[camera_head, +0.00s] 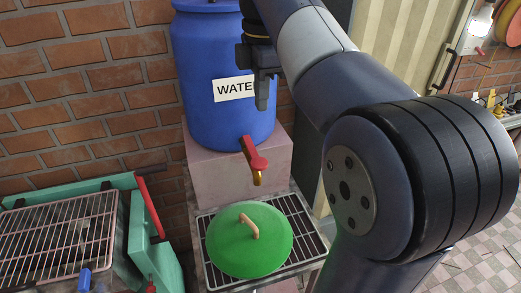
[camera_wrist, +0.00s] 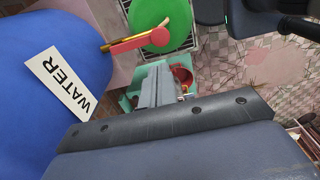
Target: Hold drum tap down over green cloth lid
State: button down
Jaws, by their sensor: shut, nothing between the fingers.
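The blue drum (camera_head: 215,110) with a WATER label stands on a block against the brick wall. Its tap (camera_head: 254,160), with a red handle and brass spout, sticks out low on the drum's front. The handle slants downward to the right in the head view. The round green lid (camera_head: 232,258) with a tan handle lies below the tap on a wire grate. My gripper (camera_head: 262,102) is shut and empty in front of the drum's label, above the tap and apart from it. The wrist view shows the gripper (camera_wrist: 157,85), the tap (camera_wrist: 130,44) and the lid (camera_wrist: 168,20).
The wire grate (camera_head: 302,218) extends around the lid. A teal machine (camera_head: 125,185) with a wire rack (camera_head: 50,240) and red lever (camera_head: 150,208) stands at left. Tiled floor (camera_head: 470,255) shows at right. My arm covers much of the head view's right side.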

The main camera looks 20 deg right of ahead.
aim_at(259, 162)
jog(key=f, duration=0.7)
jog(key=f+b, duration=0.1)
jog(key=f, duration=0.5)
jog(key=shift+a+f, duration=0.2)
jog(key=shift+f, duration=0.2)
